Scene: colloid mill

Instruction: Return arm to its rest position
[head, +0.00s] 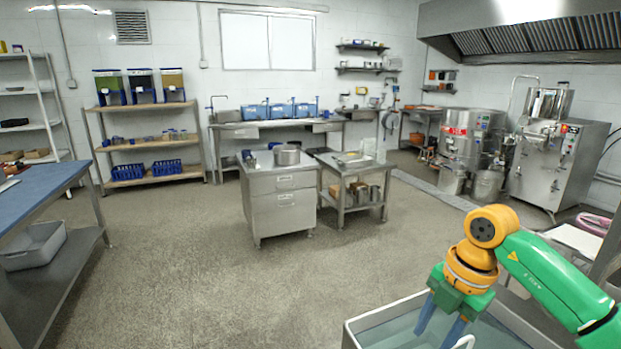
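My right arm (552,285), green and orange, comes in from the lower right. Its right gripper (436,330) points down over a metal basin (375,318) that holds bluish water. The two blue fingers stand apart with nothing visible between them, so the gripper looks open. The lower fingertips reach near the bottom edge of the picture. A small pale object (465,342) shows beside the fingers, mostly cut off. My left arm and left gripper are not in view.
A blue-topped bench (35,190) stands at the left. A steel drawer cabinet (282,200) and a small steel table (350,180) stand mid-room. Steel machines (550,165) are at the back right. The floor (220,270) between is clear.

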